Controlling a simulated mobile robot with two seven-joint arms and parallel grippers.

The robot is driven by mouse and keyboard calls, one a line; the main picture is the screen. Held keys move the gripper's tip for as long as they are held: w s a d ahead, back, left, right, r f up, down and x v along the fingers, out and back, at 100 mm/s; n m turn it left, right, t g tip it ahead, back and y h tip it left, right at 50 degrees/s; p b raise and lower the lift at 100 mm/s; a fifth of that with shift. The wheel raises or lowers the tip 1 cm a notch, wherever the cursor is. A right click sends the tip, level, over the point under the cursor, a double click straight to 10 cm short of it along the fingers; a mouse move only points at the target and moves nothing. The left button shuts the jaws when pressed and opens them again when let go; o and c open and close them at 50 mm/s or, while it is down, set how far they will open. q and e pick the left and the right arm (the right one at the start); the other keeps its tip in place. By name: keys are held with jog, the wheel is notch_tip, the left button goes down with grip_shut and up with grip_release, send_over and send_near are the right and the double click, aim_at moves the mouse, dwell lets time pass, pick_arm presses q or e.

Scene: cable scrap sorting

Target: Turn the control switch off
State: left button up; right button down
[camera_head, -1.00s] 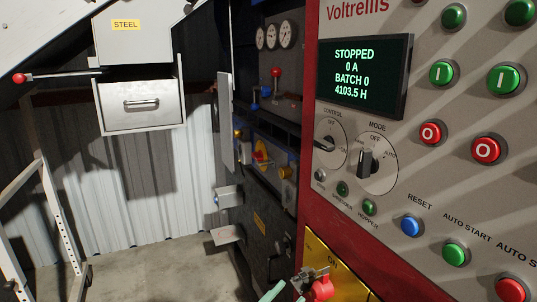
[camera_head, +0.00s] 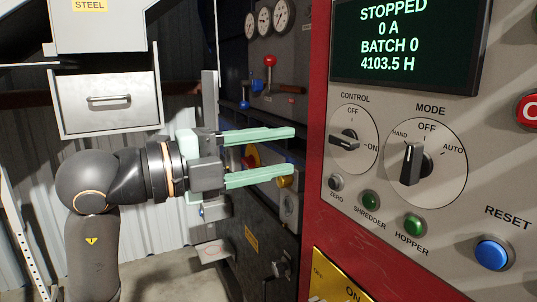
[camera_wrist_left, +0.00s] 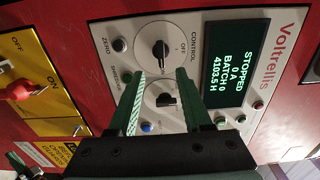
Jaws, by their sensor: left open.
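The control switch (camera_head: 345,140) is a black knob on a white round dial on the grey panel. Its handle lies roughly sideways, in line with the ON mark at the right; OFF is at the top. It also shows in the left wrist view (camera_wrist_left: 160,52), where the panel appears turned. My left gripper (camera_head: 292,150) is open and empty, to the left of the dial in the head view, with its fingers pointing right. In the left wrist view its fingertips (camera_wrist_left: 162,75) straddle the area just below the control dial, apart from it. My right gripper is not in view.
The mode switch (camera_head: 413,165) is close to the right of the control dial. Small zero, shredder and hopper buttons sit below. The display (camera_head: 405,42) reads STOPPED. A yellow plate (camera_head: 338,282) with a red-handled switch (camera_wrist_left: 20,90) is lower down.

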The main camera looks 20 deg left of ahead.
aim_at(338, 142)
pick_arm(q)
jog(key=shift+p+x, duration=1.05)
jog(key=shift+x, duration=3.75)
jog(key=shift+c, duration=0.2)
grip_shut()
